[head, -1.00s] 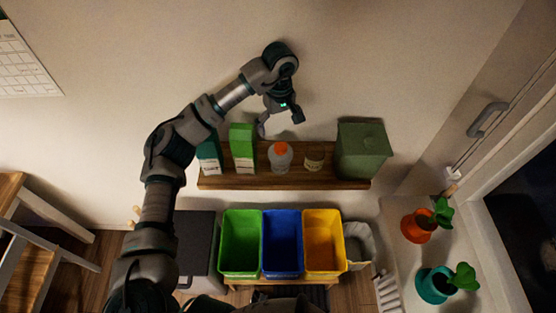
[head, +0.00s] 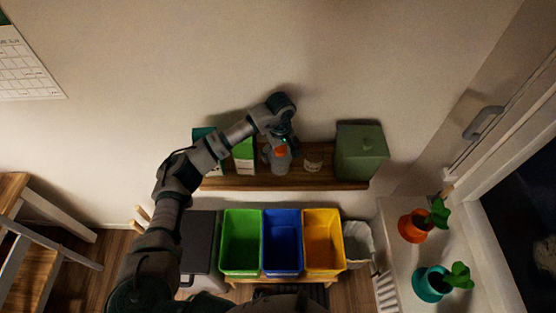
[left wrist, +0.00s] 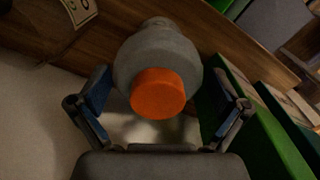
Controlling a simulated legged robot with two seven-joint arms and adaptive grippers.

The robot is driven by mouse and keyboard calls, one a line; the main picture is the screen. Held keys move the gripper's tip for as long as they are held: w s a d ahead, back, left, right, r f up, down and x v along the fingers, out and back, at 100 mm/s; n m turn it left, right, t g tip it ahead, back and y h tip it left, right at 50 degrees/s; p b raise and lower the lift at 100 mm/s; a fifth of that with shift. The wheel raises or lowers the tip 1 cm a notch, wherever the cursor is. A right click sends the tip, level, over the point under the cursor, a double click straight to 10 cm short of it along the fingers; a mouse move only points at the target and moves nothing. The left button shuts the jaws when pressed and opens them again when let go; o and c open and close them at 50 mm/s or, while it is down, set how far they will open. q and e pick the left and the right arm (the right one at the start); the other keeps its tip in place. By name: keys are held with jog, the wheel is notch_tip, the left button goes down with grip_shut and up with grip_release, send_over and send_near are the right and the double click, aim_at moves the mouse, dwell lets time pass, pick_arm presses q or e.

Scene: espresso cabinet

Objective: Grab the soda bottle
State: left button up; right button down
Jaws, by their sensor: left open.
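The soda bottle (head: 280,162), grey with an orange cap, stands on the wooden wall shelf. In the left wrist view the bottle (left wrist: 157,62) shows from above, its orange cap close to the camera. My left gripper (head: 280,150) is over the bottle in the head view. In the left wrist view my left gripper (left wrist: 160,92) is open, with one finger on each side of the bottle. No clear contact shows. The right finger is close to a green carton (left wrist: 240,110). My right gripper is not in view.
The shelf (head: 290,184) also holds cartons (head: 244,154) left of the bottle, a small labelled jar (head: 313,159) and a green canister (head: 361,152) to its right. Below are green (head: 241,272), blue (head: 282,272) and yellow (head: 324,272) bins.

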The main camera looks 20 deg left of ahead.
pick_arm(q)
jog(key=c, duration=1.3)
jog(key=shift+o, duration=0.2)
jog(key=shift+r, duration=0.1)
